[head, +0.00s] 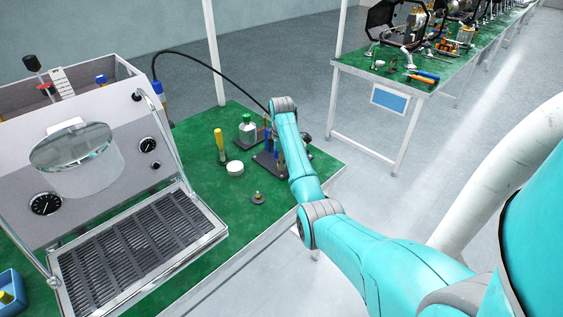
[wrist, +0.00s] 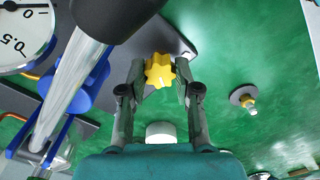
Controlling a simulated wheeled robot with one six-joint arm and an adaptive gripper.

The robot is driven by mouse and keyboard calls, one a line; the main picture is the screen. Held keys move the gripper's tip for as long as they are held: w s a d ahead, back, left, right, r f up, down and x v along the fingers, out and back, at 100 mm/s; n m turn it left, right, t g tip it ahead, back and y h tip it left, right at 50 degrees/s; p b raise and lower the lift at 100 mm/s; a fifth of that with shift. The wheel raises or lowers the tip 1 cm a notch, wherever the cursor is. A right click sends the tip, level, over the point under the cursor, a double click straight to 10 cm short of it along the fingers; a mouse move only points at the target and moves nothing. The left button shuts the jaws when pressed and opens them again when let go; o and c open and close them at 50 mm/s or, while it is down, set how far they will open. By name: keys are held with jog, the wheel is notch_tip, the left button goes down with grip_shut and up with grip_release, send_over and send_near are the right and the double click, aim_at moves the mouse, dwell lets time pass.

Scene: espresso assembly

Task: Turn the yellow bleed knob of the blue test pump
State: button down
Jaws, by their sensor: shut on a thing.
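The yellow bleed knob (wrist: 159,70), star-shaped, sits between the fingertips of my gripper (wrist: 160,80) in the wrist view. My gripper is shut on it. The blue test pump (wrist: 82,82) shows beside the knob at the left, with a blue body, a bright metal rod and a dark handle end. In the head view the pump (head: 268,142) stands near the far right corner of the green table, mostly hidden behind my arm. The knob and my fingertips are hidden there.
A pressure gauge (wrist: 25,32) is close at the upper left of the wrist view. A small round brass-topped part (head: 258,198), a white cap (head: 235,168), a yellow-handled tool (head: 219,142) and a glass bottle (head: 247,130) stand around. The espresso machine (head: 110,180) fills the left.

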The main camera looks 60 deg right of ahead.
dwell(0.3)
jog(key=c, duration=0.8)
grip_release()
